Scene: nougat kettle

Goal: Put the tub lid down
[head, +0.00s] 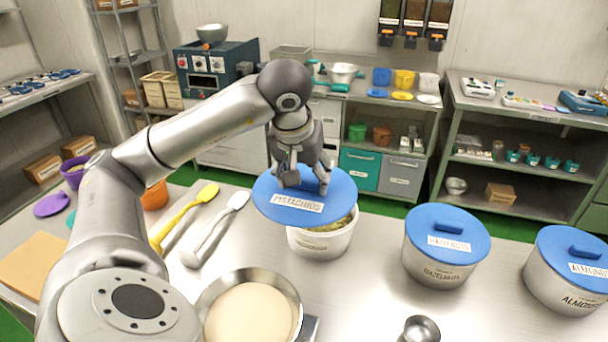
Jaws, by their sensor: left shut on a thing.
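A round blue lid (262,206) labelled "PISTACHIOS" is held by my left gripper (303,182), which is shut on its top handle. The lid hangs over a white tub (318,243) and is shifted to the left of it. Part of the tub's opening shows at the right, with greenish contents inside. The lid hides the rest of the opening, and I cannot tell whether the lid touches the rim. My right gripper is not in view.
A blue-lidded hazelnuts tub (445,271) and almonds tub (560,297) stand to the right. A pan of pale mix (250,312), a small metal cup (421,329), a yellow spatula (182,220) and a white spatula (213,230) are nearby. Bare table lies between the tubs.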

